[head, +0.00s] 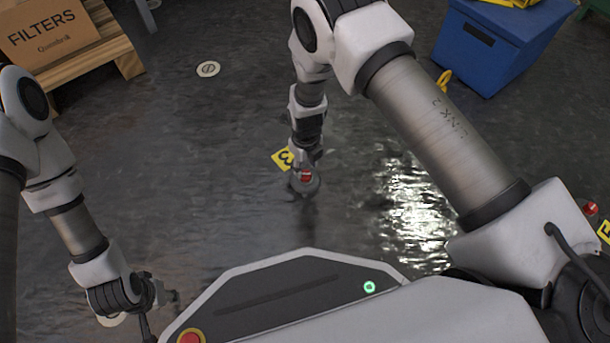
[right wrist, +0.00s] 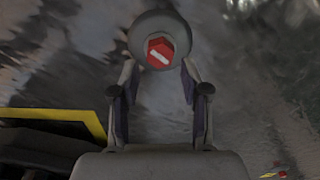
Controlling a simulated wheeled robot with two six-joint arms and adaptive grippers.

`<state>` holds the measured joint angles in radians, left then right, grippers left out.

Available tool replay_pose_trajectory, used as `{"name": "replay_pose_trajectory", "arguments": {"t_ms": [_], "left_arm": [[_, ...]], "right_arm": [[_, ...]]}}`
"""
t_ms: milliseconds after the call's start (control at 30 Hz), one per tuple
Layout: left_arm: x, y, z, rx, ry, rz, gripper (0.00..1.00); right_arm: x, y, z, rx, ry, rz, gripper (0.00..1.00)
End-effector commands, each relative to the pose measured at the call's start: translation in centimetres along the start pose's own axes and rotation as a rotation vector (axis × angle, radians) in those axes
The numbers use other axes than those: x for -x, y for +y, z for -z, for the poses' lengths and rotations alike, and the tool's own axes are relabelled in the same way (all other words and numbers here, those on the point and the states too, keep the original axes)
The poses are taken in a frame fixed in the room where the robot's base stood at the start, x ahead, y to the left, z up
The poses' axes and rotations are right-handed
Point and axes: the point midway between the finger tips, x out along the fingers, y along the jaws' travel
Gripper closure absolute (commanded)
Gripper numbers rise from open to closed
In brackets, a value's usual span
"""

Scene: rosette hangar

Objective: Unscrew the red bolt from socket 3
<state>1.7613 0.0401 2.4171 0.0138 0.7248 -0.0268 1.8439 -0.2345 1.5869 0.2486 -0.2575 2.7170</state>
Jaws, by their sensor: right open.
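The red bolt (head: 305,175) sits in a grey round socket (head: 306,188) on the floor, next to a yellow tag (head: 283,159) marked 3. In the right wrist view the bolt (right wrist: 160,52) shows a red hex head with a white stripe, on the grey socket (right wrist: 158,28). My right gripper (right wrist: 158,72) is open. Its fingers point at the bolt, one to each side of the head, with gaps visible. In the head view the right gripper (head: 304,163) is just above the socket. My left gripper (head: 162,310) hangs at lower left, far from the bolt; its jaw opening is unclear.
A blue bin (head: 490,45) stands at upper right. A cardboard box (head: 48,28) marked FILTERS rests on a wooden pallet (head: 110,50) at upper left. Another red bolt (head: 590,208) shows at the right edge beside a yellow tag (head: 604,230). Floor around socket 3 is clear.

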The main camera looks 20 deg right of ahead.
Motion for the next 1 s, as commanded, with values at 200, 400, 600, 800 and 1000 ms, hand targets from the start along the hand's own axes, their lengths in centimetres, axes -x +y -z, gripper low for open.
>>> {"name": "replay_pose_trajectory", "arguments": {"t_ms": [200, 400, 600, 800, 1000], "left_arm": [[0.0, 0.0, 0.0, 0.000, 0.000, 0.000, 0.60], [0.0, 0.0, 0.0, 0.000, 0.000, 0.000, 0.60], [0.0, 0.0, 0.0, 0.000, 0.000, 0.000, 0.60], [0.0, 0.0, 0.0, 0.000, 0.000, 0.000, 0.60], [0.0, 0.0, 0.0, 0.000, 0.000, 0.000, 0.60]], "right_arm": [[0.0, 0.0, 0.0, -0.223, 0.000, 0.000, 0.54], [-0.1, 0.0, 0.0, -0.221, 0.000, 0.000, 0.54], [-1.4, 0.0, 0.0, -0.221, 0.001, -0.001, 0.54], [-2.0, 0.0, 0.0, -0.220, -0.001, 0.000, 0.54], [-2.1, 0.0, 0.0, -0.219, 0.000, 0.000, 0.54]]}}
